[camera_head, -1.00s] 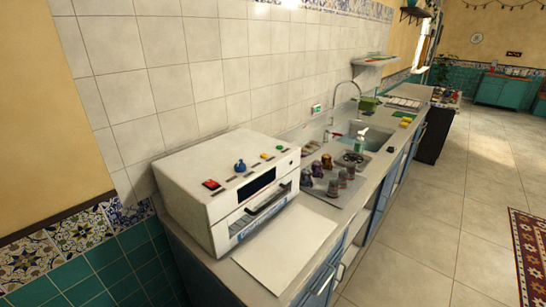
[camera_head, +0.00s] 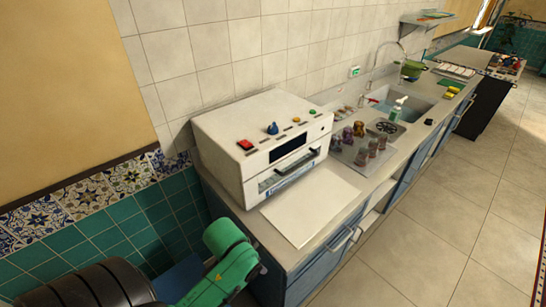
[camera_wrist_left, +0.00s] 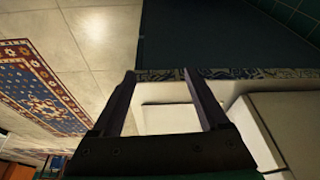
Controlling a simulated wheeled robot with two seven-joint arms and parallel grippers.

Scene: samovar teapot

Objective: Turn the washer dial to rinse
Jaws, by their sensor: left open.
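The washer (camera_head: 232,150) is a white box on the counter, left of centre in the head view. Its sloped top panel carries a blue dial (camera_head: 272,128), with a red button (camera_head: 245,144) to its left and small yellow and green buttons to its right. Marks lie along the panel, too small to read. My left gripper (camera_wrist_left: 160,74) shows in the left wrist view, its two fingers apart with nothing held between them. In the head view only my left arm's green and black links show, low at the left, apart from the washer. My right gripper is not in view.
A white board (camera_head: 310,205) lies on the counter in front of the washer. Beyond stand several small figures and jars, a soap bottle (camera_head: 397,108) and a sink (camera_head: 408,98). The tiled wall is close behind the washer. The floor at right is clear.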

